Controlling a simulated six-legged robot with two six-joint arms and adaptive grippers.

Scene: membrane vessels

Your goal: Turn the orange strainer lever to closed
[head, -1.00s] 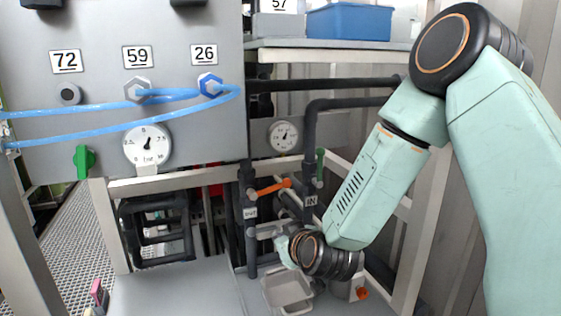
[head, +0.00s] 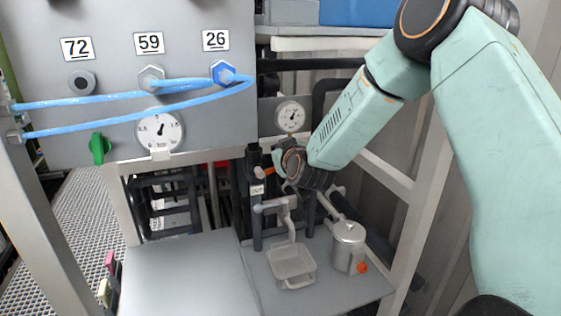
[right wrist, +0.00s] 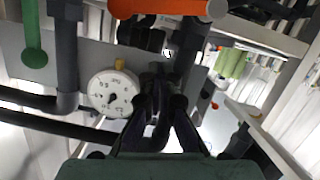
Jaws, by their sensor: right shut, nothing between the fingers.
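The orange strainer lever (head: 269,170) shows in the head view as a short piece at the dark vertical pipe above the white label, largely hidden by my right wrist. In the right wrist view the orange lever (right wrist: 160,7) lies roughly level across the top edge, with a pale round bolt at its right end. My right gripper (head: 284,163) is beside the lever in the head view, its fingertips hidden. In the right wrist view its dark fingers (right wrist: 160,78) are together and empty, below the lever in the picture. I cannot tell if they touch it. My left gripper is out of view.
A white gauge (head: 290,115) is just above my right wrist. A green lever (right wrist: 32,35) hangs at the left of the wrist view. The grey bench (head: 195,280) is bare.

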